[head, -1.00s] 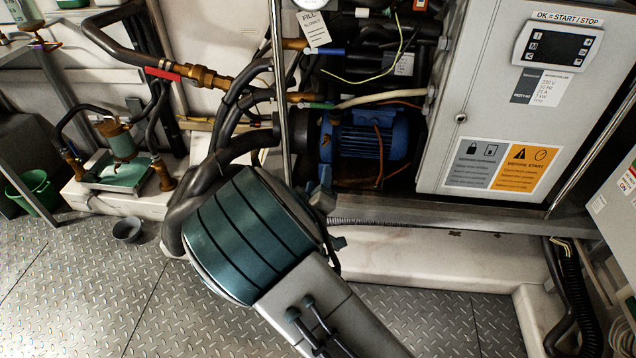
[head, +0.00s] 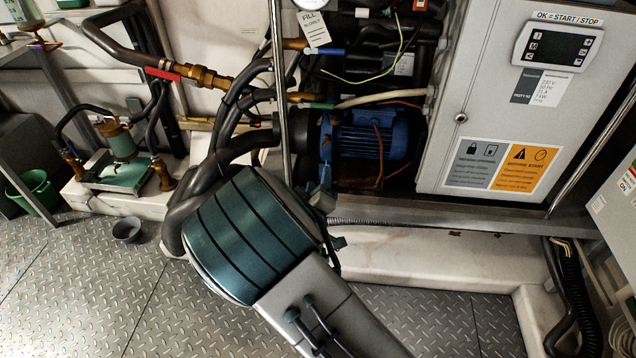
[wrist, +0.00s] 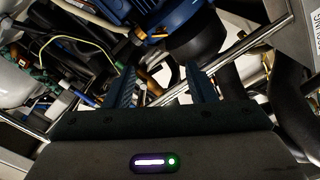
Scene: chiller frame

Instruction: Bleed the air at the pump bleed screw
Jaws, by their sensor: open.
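The blue pump motor (head: 370,140) sits inside the chiller frame in the head view, with the dark pump body (head: 303,138) at its left end. The motor also shows at the top of the wrist view (wrist: 185,18), beside a dark round housing (wrist: 197,48). I cannot make out the bleed screw for certain in either view. My gripper (wrist: 163,88) is open and empty in the wrist view, its two blue ribbed fingers pointing towards the pump area and apart from the motor. In the head view my arm hides the fingers.
A grey control cabinet (head: 500,90) stands right of the motor. An upright metal bar (head: 284,100) and thick black hoses (head: 215,165) are close to my arm. A small dark cup (head: 127,230) and a green bucket (head: 38,190) stand at left. The plate floor (head: 80,300) is clear at lower left.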

